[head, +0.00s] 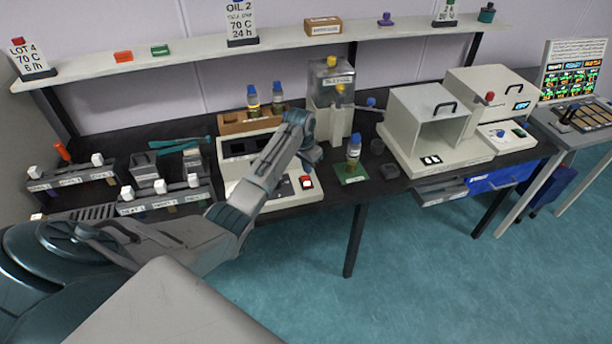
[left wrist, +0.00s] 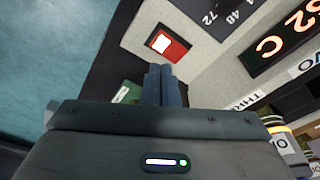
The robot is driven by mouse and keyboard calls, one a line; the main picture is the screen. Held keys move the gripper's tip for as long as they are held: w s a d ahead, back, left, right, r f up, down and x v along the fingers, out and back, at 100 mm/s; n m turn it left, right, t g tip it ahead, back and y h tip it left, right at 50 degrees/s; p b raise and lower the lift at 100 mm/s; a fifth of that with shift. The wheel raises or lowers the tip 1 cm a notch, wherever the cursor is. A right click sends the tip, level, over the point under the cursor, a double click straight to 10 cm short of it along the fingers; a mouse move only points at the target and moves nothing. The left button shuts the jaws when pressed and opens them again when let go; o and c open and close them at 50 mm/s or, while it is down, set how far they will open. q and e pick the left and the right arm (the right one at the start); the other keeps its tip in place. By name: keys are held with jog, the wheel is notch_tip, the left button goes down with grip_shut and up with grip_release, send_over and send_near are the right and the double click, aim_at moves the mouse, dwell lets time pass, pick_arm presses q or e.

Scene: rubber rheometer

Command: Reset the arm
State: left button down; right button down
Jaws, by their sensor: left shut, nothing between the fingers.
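My left arm reaches in from the lower left of the head view and stretches over the bench. My left gripper (head: 311,157) hangs above the front right part of a beige instrument with a red switch (head: 306,182). In the left wrist view, the two dark fingers (left wrist: 163,86) are together with nothing between them. The lit red switch (left wrist: 168,44) is just beyond the fingertips there; I cannot tell whether they touch. My right gripper is not in view.
A blue-capped bottle (head: 353,150) stands on a green mat (head: 352,178) right of my gripper. A wooden rack (head: 234,125) with two bottles is behind. A glass-topped dispenser (head: 333,85) and an open-front white box (head: 425,125) stand to the right. The floor in front is clear.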

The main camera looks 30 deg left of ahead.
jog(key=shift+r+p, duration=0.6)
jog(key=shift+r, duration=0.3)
